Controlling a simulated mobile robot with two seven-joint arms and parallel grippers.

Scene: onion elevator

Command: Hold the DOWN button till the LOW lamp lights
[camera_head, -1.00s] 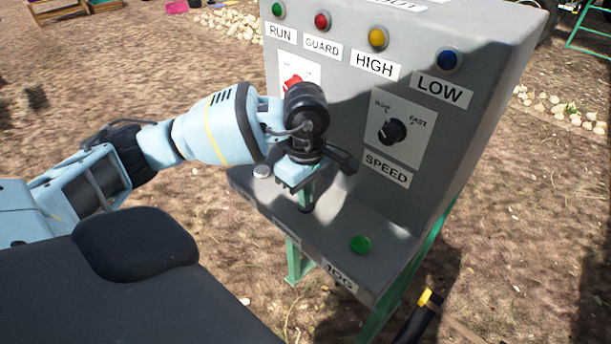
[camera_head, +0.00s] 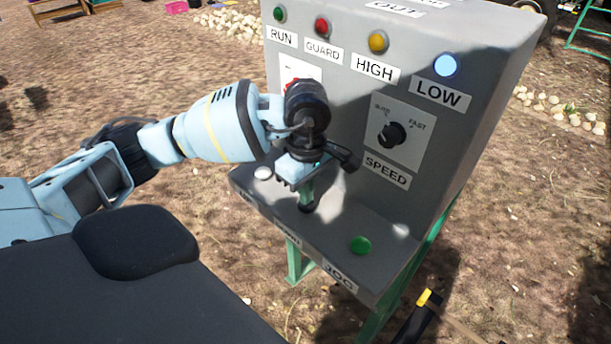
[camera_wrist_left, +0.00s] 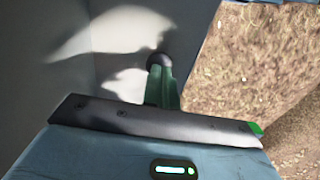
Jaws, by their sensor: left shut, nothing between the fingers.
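My left gripper (camera_head: 306,197) is shut and empty, pointing down at the ledge of the grey control panel. Its green fingertips meet a dark round button (camera_head: 306,207) behind the DOWN label (camera_head: 286,240), which is partly shaded. In the left wrist view the shut fingers (camera_wrist_left: 161,85) end at the dark button (camera_wrist_left: 159,62); how far it is pressed I cannot tell. The LOW lamp (camera_head: 447,65), at the panel's upper right, glows bright light blue. My right gripper is not in view.
The HIGH lamp (camera_head: 378,41), GUARD lamp (camera_head: 322,27) and RUN lamp (camera_head: 280,13) sit left of LOW. The SPEED knob (camera_head: 391,134) is right of my wrist. A white button (camera_head: 263,173) and the green JOG button (camera_head: 361,245) flank my fingers on the ledge.

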